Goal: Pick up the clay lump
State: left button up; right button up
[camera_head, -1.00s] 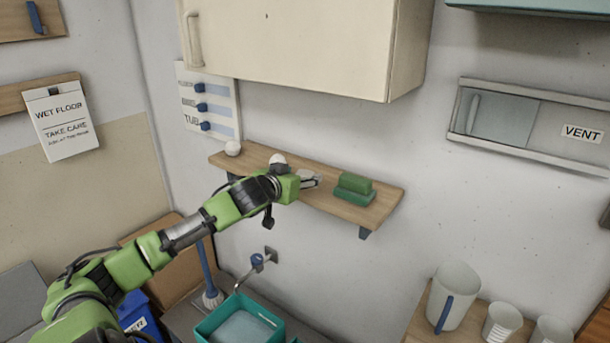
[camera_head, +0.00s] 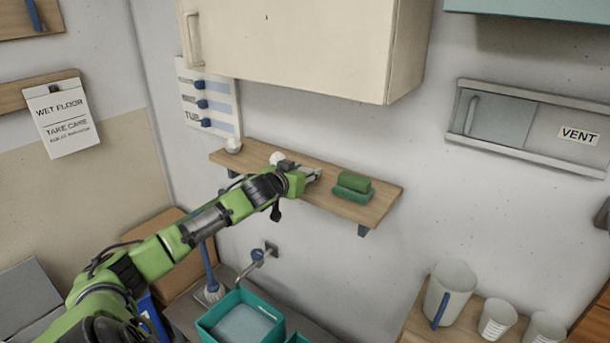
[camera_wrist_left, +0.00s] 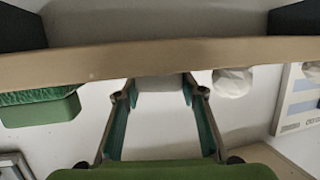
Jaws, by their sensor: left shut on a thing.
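A pale grey piece, which I take to be the clay lump (camera_wrist_left: 160,83), sits between the fingertips of my left gripper (camera_wrist_left: 157,95) in the left wrist view. The fingers are shut on it, at the edge of the wooden wall shelf (camera_head: 225,162). In the head view my left gripper (camera_head: 313,175) is at the shelf's middle, just left of the green block, and the lump is hard to make out there. My right gripper is not in view.
A cream cabinet (camera_head: 290,45) hangs above. A teal basin (camera_head: 240,325) is below.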

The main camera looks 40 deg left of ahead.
pick_arm(q)
jog(key=shift+r+b, duration=0.5)
jog(key=shift+r, duration=0.05)
jog(key=s+r+b, duration=0.7)
jog(key=s+r, duration=0.5)
jog(key=s, duration=0.2)
jog(key=shift+d+b, duration=0.25)
jog(key=shift+b, duration=0.1)
